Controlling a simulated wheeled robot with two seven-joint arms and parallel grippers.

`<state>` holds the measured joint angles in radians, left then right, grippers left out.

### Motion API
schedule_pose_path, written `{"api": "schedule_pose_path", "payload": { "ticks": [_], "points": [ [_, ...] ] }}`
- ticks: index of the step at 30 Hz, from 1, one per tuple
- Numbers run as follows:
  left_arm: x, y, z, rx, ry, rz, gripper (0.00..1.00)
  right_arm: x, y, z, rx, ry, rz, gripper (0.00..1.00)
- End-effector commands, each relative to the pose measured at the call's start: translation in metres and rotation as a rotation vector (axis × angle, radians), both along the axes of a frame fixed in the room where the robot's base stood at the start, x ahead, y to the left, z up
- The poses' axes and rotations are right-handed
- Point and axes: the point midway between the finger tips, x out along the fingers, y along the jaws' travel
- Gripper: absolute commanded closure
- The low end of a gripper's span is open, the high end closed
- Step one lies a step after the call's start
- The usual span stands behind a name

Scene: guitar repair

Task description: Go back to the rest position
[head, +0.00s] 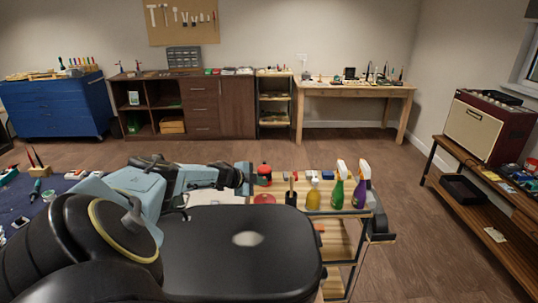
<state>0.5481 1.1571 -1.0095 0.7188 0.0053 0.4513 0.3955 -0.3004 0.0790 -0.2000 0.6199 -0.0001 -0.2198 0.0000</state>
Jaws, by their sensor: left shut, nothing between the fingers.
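My left arm comes in from the left. Its gripper (246,179) is near the middle of the head view, beside the left end of a wooden cart (338,241). The gripper is shut with nothing held. In the picture it lies just left of a red-and-black container (264,174); I cannot tell if they touch. My right gripper is out of view.
The cart carries a yellow bottle (313,197), a green spray bottle (338,190) and a purple one (361,189). A dark blue work surface (62,191) with tools lies left. A shelf with an amplifier (486,126) stands right. Open floor lies behind.

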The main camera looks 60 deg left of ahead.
Motion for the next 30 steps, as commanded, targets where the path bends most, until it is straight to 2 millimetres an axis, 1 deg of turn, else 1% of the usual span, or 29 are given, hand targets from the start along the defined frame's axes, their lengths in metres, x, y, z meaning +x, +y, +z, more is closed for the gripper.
{"api": "schedule_pose_path", "payload": {
  "ticks": [1, 3, 9, 13, 21, 23, 30],
  "points": [
    [-0.008, 0.004, 0.009, 0.001, 0.003, -0.002, 1.0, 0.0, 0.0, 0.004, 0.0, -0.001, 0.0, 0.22],
    [-0.016, 0.01, 0.018, 0.0, 0.002, -0.001, 1.0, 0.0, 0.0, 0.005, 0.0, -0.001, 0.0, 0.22],
    [-0.031, 0.02, 0.036, -0.002, 0.0, -0.001, 1.0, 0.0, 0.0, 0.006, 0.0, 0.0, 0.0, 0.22],
    [-0.034, 0.022, 0.041, -0.003, -0.002, -0.001, 1.0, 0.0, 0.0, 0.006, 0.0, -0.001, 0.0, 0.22],
    [-0.034, 0.022, 0.044, -0.003, -0.003, -0.001, 1.0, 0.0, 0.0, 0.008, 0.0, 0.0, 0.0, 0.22],
    [-0.034, 0.022, 0.05, -0.002, -0.003, 0.0, 1.0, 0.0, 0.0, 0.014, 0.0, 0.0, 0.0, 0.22],
    [-0.034, 0.023, 0.096, -0.002, -0.003, 0.0, 1.0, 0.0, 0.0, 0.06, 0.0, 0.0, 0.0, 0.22]
  ]
}}
